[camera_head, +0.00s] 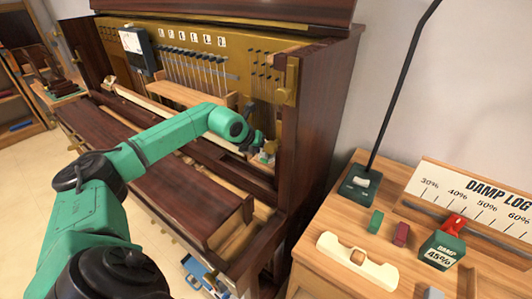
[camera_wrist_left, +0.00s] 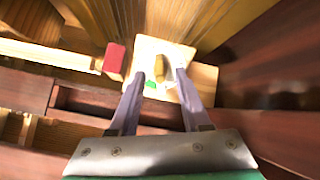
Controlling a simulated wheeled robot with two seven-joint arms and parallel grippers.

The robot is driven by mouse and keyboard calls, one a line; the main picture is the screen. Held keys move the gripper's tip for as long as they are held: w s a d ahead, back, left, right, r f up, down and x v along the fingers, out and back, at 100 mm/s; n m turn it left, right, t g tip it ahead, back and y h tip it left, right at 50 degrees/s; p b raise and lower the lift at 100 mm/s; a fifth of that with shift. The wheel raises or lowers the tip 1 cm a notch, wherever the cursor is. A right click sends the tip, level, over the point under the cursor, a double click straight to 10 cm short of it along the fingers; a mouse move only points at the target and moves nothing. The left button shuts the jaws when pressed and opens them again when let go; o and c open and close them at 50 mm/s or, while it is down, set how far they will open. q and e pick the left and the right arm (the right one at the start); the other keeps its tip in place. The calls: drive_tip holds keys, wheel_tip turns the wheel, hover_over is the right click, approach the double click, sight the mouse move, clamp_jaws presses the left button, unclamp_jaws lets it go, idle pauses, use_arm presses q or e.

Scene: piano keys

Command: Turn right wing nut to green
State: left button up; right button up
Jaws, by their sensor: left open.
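A brass wing nut (camera_wrist_left: 158,66) stands on a pale block (camera_wrist_left: 184,52) in the left wrist view, with a small green mark (camera_wrist_left: 150,84) near its lower end. My left gripper (camera_wrist_left: 160,76) is open, its two fingers reaching toward the block, one on each side of the nut's lower end. I cannot tell whether they touch it. In the head view my left gripper (camera_head: 262,146) is inside the right end of the piano, just above the pale block (camera_head: 266,158); the nut is too small to make out there. My right gripper is not in view.
A red block (camera_wrist_left: 114,59) sits left of the pale block. The dark piano side wall (camera_head: 325,120) is close on the right. A wooden table (camera_head: 335,215) holds a lamp base (camera_head: 359,184), a pale bar (camera_head: 356,262) and a damp gauge (camera_head: 441,250).

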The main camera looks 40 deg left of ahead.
use_arm(q)
drive_tip(key=shift+x, duration=0.85)
drive_tip(key=shift+s+r, duration=0.2)
drive_tip(key=shift+r, duration=0.05)
drive_tip(key=shift+s+r, duration=0.2)
drive_tip(key=shift+r, duration=0.05)
clamp_jaws()
